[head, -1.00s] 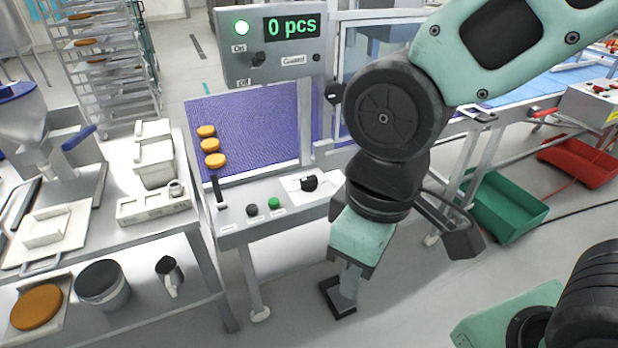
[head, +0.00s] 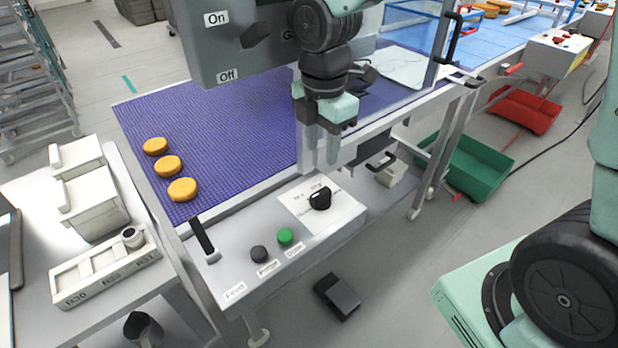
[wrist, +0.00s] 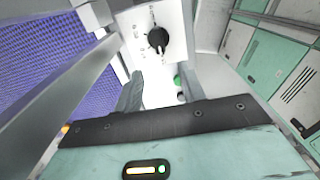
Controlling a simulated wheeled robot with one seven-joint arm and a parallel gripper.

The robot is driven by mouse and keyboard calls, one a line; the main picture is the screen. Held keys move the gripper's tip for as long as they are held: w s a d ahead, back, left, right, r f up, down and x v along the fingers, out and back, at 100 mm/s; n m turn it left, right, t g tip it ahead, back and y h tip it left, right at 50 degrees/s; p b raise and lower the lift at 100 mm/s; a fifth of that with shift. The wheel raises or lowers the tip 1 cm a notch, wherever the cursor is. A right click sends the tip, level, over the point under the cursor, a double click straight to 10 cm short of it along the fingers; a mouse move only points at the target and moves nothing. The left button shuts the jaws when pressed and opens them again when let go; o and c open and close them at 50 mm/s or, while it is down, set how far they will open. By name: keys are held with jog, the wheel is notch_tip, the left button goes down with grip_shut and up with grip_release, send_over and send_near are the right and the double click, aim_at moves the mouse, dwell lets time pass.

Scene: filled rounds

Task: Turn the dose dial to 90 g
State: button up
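The dose dial (head: 320,199) is a black knob on a white scale plate (head: 298,208), at the right end of the grey control panel. The wrist view shows the dial (wrist: 158,41) ahead of the fingers, with small marks around it too small to read surely. My gripper (head: 319,168) points down, above and just behind the dial in the head view, apart from it. In the wrist view my gripper (wrist: 160,78) has its two fingers spread with nothing between them. Which mark the dial points to cannot be told.
A black lever (head: 203,238), a black button (head: 259,254) and a green button (head: 285,236) sit left of the dial. A purple belt (head: 235,140) with yellow rounds (head: 168,166) lies behind. The grey On/Off box (head: 225,40) hangs above. A black pedal (head: 337,297) is on the floor.

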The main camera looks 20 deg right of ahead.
aim_at(320, 193)
notch_tip(320, 193, down, 12)
jog(key=shift+w, duration=0.15)
dwell(0.4)
grip_shut()
